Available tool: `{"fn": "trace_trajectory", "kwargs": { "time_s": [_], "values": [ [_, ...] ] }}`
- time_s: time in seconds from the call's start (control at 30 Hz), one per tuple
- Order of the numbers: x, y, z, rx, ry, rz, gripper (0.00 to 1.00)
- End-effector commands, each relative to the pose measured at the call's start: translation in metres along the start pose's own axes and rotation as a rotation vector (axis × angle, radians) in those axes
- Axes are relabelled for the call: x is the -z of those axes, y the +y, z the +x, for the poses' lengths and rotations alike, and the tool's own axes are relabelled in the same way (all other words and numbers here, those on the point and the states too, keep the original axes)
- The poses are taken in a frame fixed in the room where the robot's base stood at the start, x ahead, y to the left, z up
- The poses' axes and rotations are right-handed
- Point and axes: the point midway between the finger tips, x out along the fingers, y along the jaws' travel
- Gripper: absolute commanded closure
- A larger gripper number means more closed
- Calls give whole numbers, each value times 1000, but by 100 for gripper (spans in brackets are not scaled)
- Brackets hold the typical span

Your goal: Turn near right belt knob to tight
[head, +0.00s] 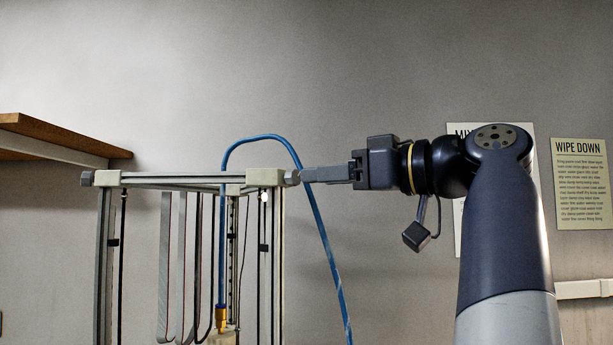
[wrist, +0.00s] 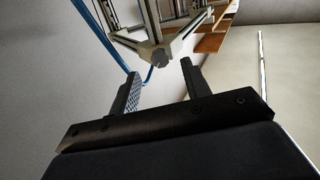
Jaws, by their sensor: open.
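The near right belt knob is a small grey knob (head: 292,178) on the right end of the delta printer's top corner block (head: 264,177). In the wrist view the knob (wrist: 158,59) shows at the pale corner, between the lines of my two fingers and just beyond their tips. My gripper (head: 304,174) reaches in level from the right, its tips close beside the knob in the head view. In the wrist view my gripper (wrist: 161,66) is open and empty. I cannot tell whether the tips overlap the knob. No tight or loose marking is readable.
Another grey knob (head: 87,179) sits at the frame's left corner. A blue tube (head: 318,215) arcs over the printer and hangs down near my fingers. A wooden shelf (head: 60,135) is at the left. Posters (head: 581,185) hang on the wall behind my arm.

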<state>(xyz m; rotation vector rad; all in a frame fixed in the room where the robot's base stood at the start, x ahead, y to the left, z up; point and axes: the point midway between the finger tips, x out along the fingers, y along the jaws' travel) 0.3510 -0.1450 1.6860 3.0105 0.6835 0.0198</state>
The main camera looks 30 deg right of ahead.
Motion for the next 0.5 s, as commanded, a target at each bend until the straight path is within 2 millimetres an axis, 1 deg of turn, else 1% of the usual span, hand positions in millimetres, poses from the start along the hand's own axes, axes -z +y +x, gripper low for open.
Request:
{"fn": "trace_trajectory", "kwargs": {
  "time_s": [0.03,0.2,0.33,0.5],
  "values": [
    [1,-1,8,5,0,0,55],
    [1,-1,26,4,0,-1,55],
    [0,-1,36,1,0,0,55],
    [0,0,42,0,0,0,55]
  ]
}}
